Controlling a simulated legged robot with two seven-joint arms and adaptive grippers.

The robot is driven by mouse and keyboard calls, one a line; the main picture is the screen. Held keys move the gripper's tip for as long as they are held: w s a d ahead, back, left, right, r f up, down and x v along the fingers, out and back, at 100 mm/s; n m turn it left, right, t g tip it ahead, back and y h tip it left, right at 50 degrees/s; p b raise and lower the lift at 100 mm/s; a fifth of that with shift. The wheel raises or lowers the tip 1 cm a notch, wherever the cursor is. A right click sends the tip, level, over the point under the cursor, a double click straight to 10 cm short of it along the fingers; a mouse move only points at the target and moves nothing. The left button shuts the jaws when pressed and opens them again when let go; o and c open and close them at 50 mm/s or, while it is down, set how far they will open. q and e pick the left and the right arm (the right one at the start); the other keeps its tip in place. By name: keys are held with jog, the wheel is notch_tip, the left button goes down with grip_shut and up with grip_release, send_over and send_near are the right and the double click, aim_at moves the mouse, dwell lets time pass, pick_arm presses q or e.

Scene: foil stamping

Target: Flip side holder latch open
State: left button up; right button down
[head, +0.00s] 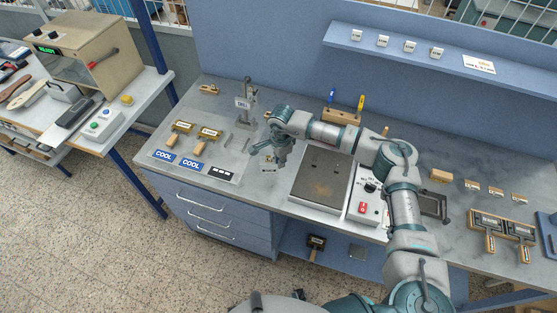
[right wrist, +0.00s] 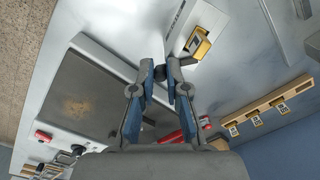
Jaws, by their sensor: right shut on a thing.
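My right gripper (head: 270,150) reaches down over the bench, left of the dark hot plate and right of the mat with the COOL labels. It is shut; in the right wrist view the fingertips (right wrist: 162,75) meet around a small dark part, but which part it is cannot be told. A brass-coloured piece with a black rim (right wrist: 199,44) shows just beyond the fingertips, on a white surface. Two holders with wooden handles (head: 180,128) (head: 209,134) lie on the mat. I cannot make out a latch or its position. My left gripper is out of view.
The hot plate (head: 320,179) and a control box with a red switch (head: 369,207) stand right of the gripper. A metal stand (head: 245,101) and a wooden rack with screwdrivers (head: 341,116) are behind. More holders (head: 501,225) lie at the right.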

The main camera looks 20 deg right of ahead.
jog(key=shift+d+f+m, duration=0.15)
jog(key=shift+d+m, duration=0.15)
jog(key=shift+m, duration=0.5)
jog(key=shift+s+a+m+b, duration=0.15)
jog(key=shift+m+b, duration=0.4)
jog(key=shift+m, duration=0.35)
jog(key=shift+a+m, duration=0.45)
jog(key=shift+m, duration=0.45)
jog(key=shift+a+m+b, duration=0.45)
jog(key=shift+a+m, duration=0.05)
jog(key=shift+m, duration=0.4)
jog(key=shift+w+a+m, duration=0.2)
jog(key=shift+a+m, duration=0.05)
jog(key=shift+m, duration=0.65)
jog(key=shift+w+m, duration=0.1)
jog(key=shift+m, duration=0.6)
jog(key=shift+w+m+b, duration=0.1)
jog(key=shift+m+b, duration=0.25)
jog(key=shift+m, duration=0.45)
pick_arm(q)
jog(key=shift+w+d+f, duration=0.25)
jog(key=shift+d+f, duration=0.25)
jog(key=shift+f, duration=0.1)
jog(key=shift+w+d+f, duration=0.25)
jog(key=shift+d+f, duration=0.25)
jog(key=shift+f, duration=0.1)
pick_arm(e)
jog(key=shift+m, duration=0.3)
jog(key=shift+a, duration=0.1)
